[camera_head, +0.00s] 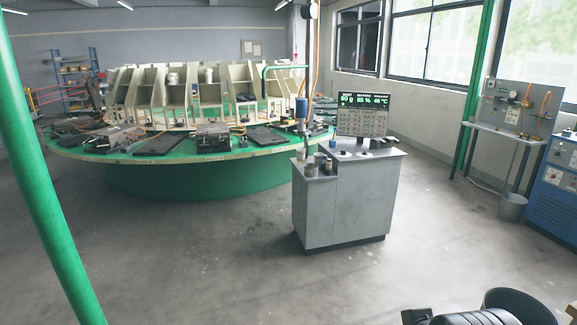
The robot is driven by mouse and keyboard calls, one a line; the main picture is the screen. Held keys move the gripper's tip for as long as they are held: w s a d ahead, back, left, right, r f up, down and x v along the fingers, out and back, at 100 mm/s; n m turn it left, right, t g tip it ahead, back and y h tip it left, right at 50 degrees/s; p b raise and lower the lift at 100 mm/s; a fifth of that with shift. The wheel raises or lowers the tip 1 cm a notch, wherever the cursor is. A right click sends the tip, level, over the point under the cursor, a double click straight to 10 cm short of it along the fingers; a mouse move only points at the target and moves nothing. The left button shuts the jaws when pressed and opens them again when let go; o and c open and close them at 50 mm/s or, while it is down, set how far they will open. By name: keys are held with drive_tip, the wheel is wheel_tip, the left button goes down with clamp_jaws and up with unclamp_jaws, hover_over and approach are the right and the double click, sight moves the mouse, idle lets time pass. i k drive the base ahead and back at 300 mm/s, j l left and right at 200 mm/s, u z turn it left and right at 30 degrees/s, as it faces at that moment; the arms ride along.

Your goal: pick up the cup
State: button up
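Several small cylindrical, cup-like containers stand on the left, lower ledge of a grey console (345,212). One grey container (310,169) is near the ledge's front edge, and another (319,158) stands just behind it. They are too small to tell which is the cup. My gripper's fingers cannot be made out in this view. Black parts that may belong to my arm are cut off at the bottom right, well apart from the console.
A large round green carousel (200,180) with dark moulds and beige racks stands left of the console. A green post (48,190) is at the near left. A test bench (500,131), bucket (512,206) and blue machine (556,195) line the right. The front floor is clear.

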sight(301, 155)
drive_tip(key=i+u, duration=0.1)
drive_tip(key=i, duration=1.65)
drive_tip(key=i+z, duration=0.2)
drive_tip(key=i, duration=0.35)
drive_tip(key=i+j+z, duration=0.15)
drive_tip(key=i, duration=0.4)
drive_tip(key=i+j+z, duration=0.2)
drive_tip(key=i, duration=0.3)
drive_tip(key=i+j+z, duration=0.15)
drive_tip(key=i+j, duration=0.2)
drive_tip(key=i, duration=0.2)
drive_tip(key=i+j+z, duration=0.65)
